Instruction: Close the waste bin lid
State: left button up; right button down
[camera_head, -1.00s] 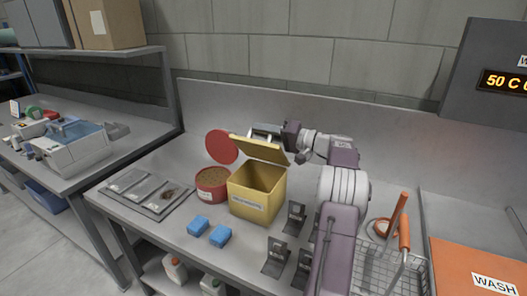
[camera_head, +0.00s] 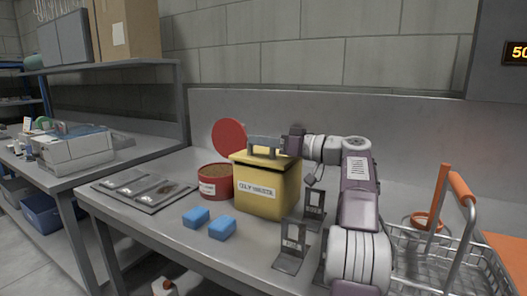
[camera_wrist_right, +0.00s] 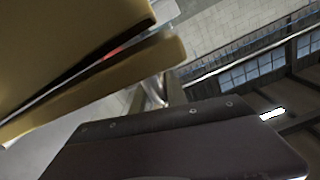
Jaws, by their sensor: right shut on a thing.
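The yellow waste bin (camera_head: 268,190) stands on the grey bench with a white label on its front. Its yellow lid (camera_head: 240,157) lies low and nearly flat across the top; the opening no longer shows. My right gripper (camera_head: 264,147) is at the lid's top, reaching in from the right, shut on the lid; its fingertips are hard to make out. In the right wrist view, yellow panels of the bin and lid (camera_wrist_right: 110,90) fill the upper left with a thin dark gap between them. My left gripper is in neither current view.
A red round tub (camera_head: 215,185) with its red lid (camera_head: 229,138) upright behind it stands left of the bin. Blue blocks (camera_head: 222,228) lie in front. Grey stands (camera_head: 292,246) are at front right, and a wire basket (camera_head: 440,262) is further right.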

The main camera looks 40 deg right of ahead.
pick_arm(q)
jog(key=shift+f+b, duration=0.7)
jog(key=shift+f, duration=0.4)
pick_arm(e)
jog(key=shift+a+f+n, duration=0.2)
jog(key=shift+f+n, duration=0.2)
jog(key=shift+f, duration=0.2)
jog(key=shift+f, duration=0.1)
jog(key=c, duration=1.4)
grip_release()
jog(key=shift+o, duration=0.2)
jog(key=shift+s, duration=0.1)
pick_arm(q)
jog(key=shift+r+p, duration=0.35)
pick_arm(e)
jog(key=v, duration=0.9)
pick_arm(q)
jog(key=shift+r, duration=0.1)
